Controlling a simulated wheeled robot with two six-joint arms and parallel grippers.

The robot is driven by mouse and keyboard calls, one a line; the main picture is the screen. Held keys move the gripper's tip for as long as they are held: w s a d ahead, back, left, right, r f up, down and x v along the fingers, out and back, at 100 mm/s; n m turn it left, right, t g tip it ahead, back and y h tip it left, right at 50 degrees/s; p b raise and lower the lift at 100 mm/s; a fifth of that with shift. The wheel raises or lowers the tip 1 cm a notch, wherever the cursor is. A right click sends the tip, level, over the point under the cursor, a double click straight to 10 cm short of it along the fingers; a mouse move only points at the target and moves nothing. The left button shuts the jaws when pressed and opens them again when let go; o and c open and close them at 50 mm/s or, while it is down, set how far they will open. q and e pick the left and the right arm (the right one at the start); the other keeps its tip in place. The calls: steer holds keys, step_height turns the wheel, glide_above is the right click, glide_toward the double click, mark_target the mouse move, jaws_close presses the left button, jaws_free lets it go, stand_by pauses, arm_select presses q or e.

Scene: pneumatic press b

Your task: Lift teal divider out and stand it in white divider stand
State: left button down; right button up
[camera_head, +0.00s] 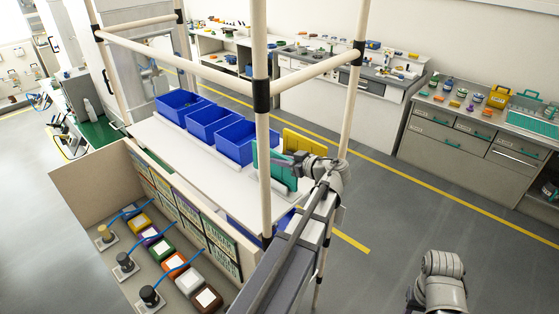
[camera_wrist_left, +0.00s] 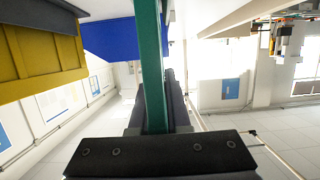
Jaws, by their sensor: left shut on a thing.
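The teal divider (camera_head: 280,168) is an upright flat panel at the right end of the white shelf in the head view, partly behind a pole. My left gripper (camera_head: 299,164) is shut on it from the right. In the left wrist view the teal divider (camera_wrist_left: 151,60) runs upright between the dark fingers (camera_wrist_left: 153,105). Its lower edge is hard to make out, so I cannot tell whether it is clear of the shelf. I cannot pick out the white divider stand with certainty against the white shelf. My right arm shows at the lower right; its fingers cannot be made out.
Blue bins (camera_head: 234,139) stand in a row on the white shelf (camera_head: 185,143). A yellow panel or bin (camera_head: 304,142) is just behind my left gripper; a yellow piece (camera_wrist_left: 40,52) shows at left in the wrist view. Beige poles (camera_head: 261,60) frame the shelf closely.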

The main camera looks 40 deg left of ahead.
arm_select(q)
steer(key=shift+f+b, duration=1.05)
steer(key=shift+f, duration=0.1)
steer(key=c, duration=0.8)
jaws_free()
steer(key=shift+d+r, duration=0.15)
steer(key=shift+d, duration=0.2)
steer(key=p+v, duration=0.2)
steer(key=v, duration=0.5)
steer(key=shift+s, duration=0.1)
